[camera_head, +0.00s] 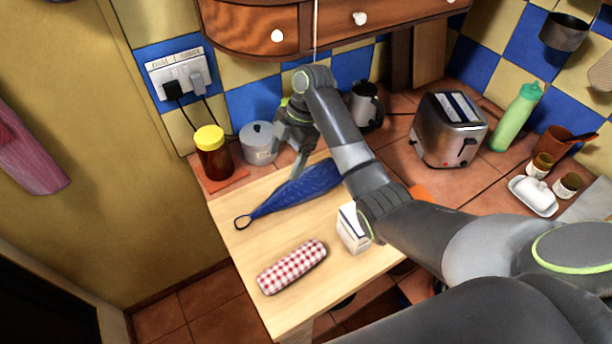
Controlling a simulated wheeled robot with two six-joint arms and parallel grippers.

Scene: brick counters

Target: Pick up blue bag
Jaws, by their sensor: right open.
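The blue bag (296,191) lies on the light wooden counter top (232,268). It is long and narrows to a dark loop at its left end. My right arm comes in from the right and reaches over the bag's right end, hiding part of it. My right gripper (285,160) is open above and behind the bag, with its fingers pointing down. One fingertip is close to the bag's back edge; I cannot tell whether it touches. My left gripper is not in view.
A toaster (447,130) stands right. A wooden cupboard (250,28) hangs above.

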